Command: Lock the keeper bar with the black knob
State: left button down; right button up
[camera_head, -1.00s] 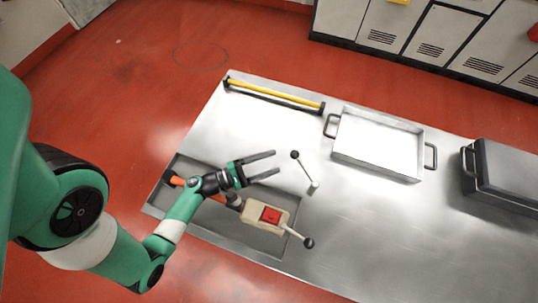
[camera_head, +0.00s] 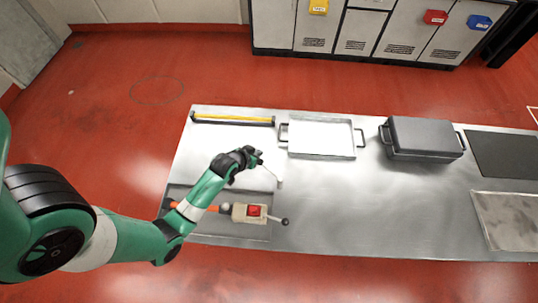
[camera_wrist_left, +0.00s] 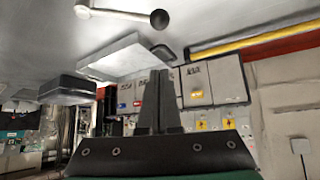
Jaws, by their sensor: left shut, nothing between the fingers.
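A thin light bar with a black knob shows at the top of the left wrist view; its pale end (camera_wrist_left: 83,9) is at left and its black knob (camera_wrist_left: 160,19) at right. In the head view its pale end (camera_head: 280,182) shows on the metal table, and the gripper partly covers the rest. My left gripper (camera_head: 258,157) is over the bar's knob end. In the left wrist view its fingers (camera_wrist_left: 160,100) are together and empty, with a gap between them and the knob. My right gripper is out of view.
A beige box with a red button (camera_head: 253,211) and a second black-knobbed lever (camera_head: 285,221) sits in a shallow recess. A yellow bar (camera_head: 233,119), an open metal tray (camera_head: 320,155) and a dark lidded case (camera_head: 425,138) lie farther back.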

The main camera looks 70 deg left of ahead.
aim_at(269, 169)
pick_arm(q)
jog(key=shift+a+f, duration=0.1)
jog(key=shift+a, duration=0.1)
jog(key=f+b, duration=0.1)
jog(key=f, duration=0.1)
jog(key=w+a+f+b, duration=0.1)
jog(key=f, duration=0.2)
jog(key=w+f+b, duration=0.1)
jog(key=f+b, duration=0.1)
jog(key=shift+w+a+f, duration=0.1)
jog(key=shift+a+f, duration=0.2)
jog(key=shift+f, duration=0.1)
